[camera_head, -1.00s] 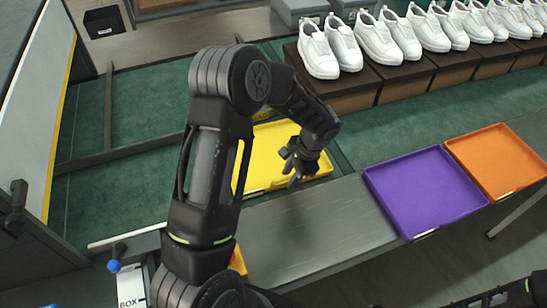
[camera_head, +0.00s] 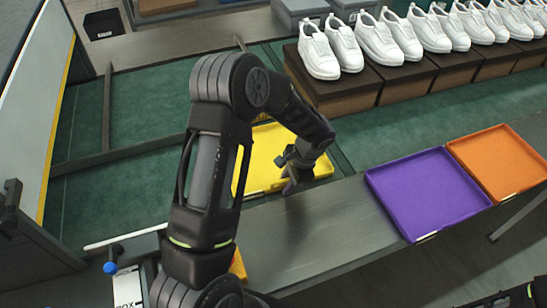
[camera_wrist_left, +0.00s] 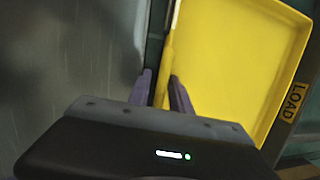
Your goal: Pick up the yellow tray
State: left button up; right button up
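The yellow tray (camera_head: 264,166) lies on the green conveyor at the grey table's edge, partly hidden behind my left arm. It also shows in the left wrist view (camera_wrist_left: 230,60), flat and empty. My left gripper (camera_head: 289,180) is at the tray's near edge. In the left wrist view, its two purple-grey fingers (camera_wrist_left: 162,92) stand apart on either side of the tray's rim. A narrow gap shows beside the left finger; whether the right finger touches the rim is unclear. Only a bit of my right arm shows at the lower right corner; its fingers are out of view.
A purple tray (camera_head: 425,193) and an orange tray (camera_head: 500,162) lie to the right on the grey table (camera_head: 325,232). White shoes (camera_head: 375,42) stand on brown boxes behind. A blue-tipped lever (camera_head: 111,266) is at lower left. The table between the yellow and purple trays is clear.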

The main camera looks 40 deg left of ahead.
pick_arm(q)
grip_shut()
dwell(1.1)
